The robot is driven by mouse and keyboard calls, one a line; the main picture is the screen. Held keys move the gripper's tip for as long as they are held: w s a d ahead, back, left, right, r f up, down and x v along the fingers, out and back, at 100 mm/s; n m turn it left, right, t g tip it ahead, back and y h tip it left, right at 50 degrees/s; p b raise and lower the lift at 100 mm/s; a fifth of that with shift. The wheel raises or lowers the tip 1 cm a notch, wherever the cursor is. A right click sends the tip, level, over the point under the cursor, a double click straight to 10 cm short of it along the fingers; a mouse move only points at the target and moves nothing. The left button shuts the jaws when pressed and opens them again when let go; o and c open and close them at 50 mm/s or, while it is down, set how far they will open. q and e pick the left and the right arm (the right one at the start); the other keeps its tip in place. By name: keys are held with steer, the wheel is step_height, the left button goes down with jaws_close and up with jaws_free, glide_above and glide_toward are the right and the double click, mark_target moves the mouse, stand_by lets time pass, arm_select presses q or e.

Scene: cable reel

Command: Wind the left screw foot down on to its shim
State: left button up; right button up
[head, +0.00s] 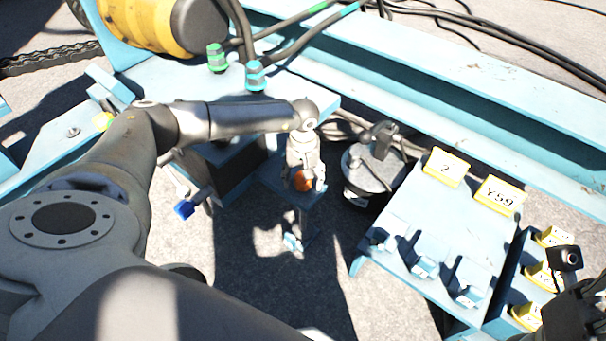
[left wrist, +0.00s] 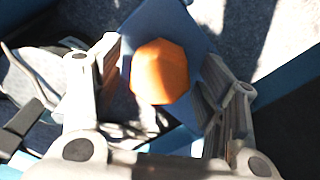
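The orange knob (head: 303,181) of the screw foot sits on a small blue bracket plate (head: 315,200) in the middle of the head view. A spindle hangs below the bracket, with a pale foot (head: 292,242) near the ground. I cannot make out the shim. My left gripper (head: 304,172) is above the knob. In the left wrist view, the faceted knob (left wrist: 160,72) lies between the two fingers (left wrist: 160,70), with a gap on each side, so the gripper is open. Dark parts of my right arm show at the lower right, but its fingers cannot be made out.
A round grey metal object (head: 370,172) stands just right of the bracket. A pale blue table (head: 440,225) with yellow labels (head: 445,167) stands farther right. A blue-tipped handle (head: 185,209) is at left. Blue beams and black cables run behind.

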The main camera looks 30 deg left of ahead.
arm_select(q)
step_height(320, 180, up, 12)
stand_by(0.7)
